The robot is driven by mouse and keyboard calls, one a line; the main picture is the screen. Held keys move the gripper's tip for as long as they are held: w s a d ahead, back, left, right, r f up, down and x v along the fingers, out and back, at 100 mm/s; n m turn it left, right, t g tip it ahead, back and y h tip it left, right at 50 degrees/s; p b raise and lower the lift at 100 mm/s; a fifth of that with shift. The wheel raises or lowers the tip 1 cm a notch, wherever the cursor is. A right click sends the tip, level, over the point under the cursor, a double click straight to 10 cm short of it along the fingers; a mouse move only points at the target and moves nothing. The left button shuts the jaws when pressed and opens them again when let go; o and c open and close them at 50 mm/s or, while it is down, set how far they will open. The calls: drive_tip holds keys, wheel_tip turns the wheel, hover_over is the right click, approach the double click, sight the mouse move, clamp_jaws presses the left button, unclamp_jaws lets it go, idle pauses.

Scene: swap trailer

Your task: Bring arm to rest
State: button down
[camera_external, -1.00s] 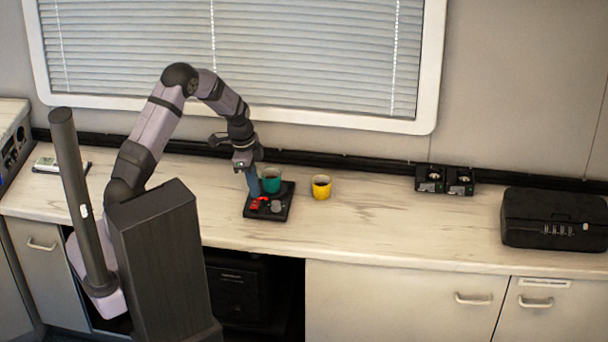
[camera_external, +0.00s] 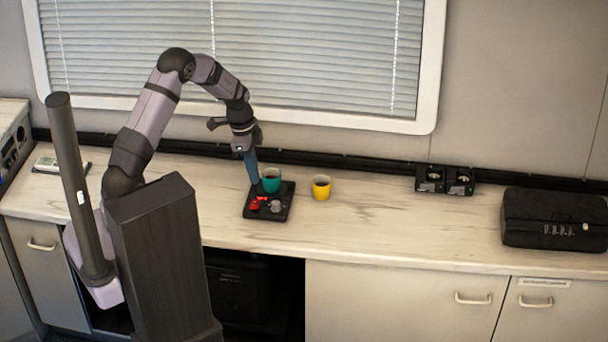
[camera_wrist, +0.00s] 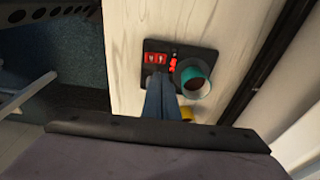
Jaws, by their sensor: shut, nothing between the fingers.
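My gripper (camera_external: 252,168) is shut and empty, its blue fingers pointing down beside the teal cup at the back left of the black tray. In the wrist view the closed blue fingers (camera_wrist: 161,97) reach over the tray's edge. The black tray (camera_external: 254,213) lies on the counter and holds the teal cup (camera_external: 271,182), a red item (camera_external: 256,203) and a small grey round piece (camera_external: 276,206). The teal cup also shows in the wrist view (camera_wrist: 184,70). I cannot tell whether the fingertips touch anything.
A yellow cup (camera_external: 321,190) stands on the counter (camera_external: 400,220) just right of the tray. Black sockets (camera_external: 445,180) and a black case (camera_external: 553,220) sit farther right. A window with blinds (camera_external: 300,50) is behind the arm. The counter between cup and case is clear.

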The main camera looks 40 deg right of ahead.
idle(0.3)
drive_tip(key=s+a+f+n+y, duration=0.1)
drive_tip(key=s+a+n+y, duration=0.1)
drive_tip(key=a+n, duration=0.55)
drive_tip(key=s+a+f+n+y, duration=0.1)
drive_tip(key=a+n+y, duration=0.1)
drive_tip(key=a+n, duration=0.55)
drive_tip(key=w+a+r+n+h, duration=0.1)
drive_tip(key=w+a+r+n, duration=0.2)
drive_tip(key=a, duration=0.6)
drive_tip(key=w+a+r+n+h, duration=0.1)
drive_tip(key=w+a+r+n, duration=0.3)
drive_tip(key=a, duration=0.6)
drive_tip(key=w+a+r+n+t, duration=0.1)
drive_tip(key=w+a+r+n, duration=0.2)
drive_tip(key=a, duration=0.7)
drive_tip(key=shift+w+r+n+h, duration=0.35)
drive_tip(key=shift+r+n+h, duration=0.05)
drive_tip(key=shift+r+n, duration=0.6)
drive_tip(key=shift+a, duration=0.1)
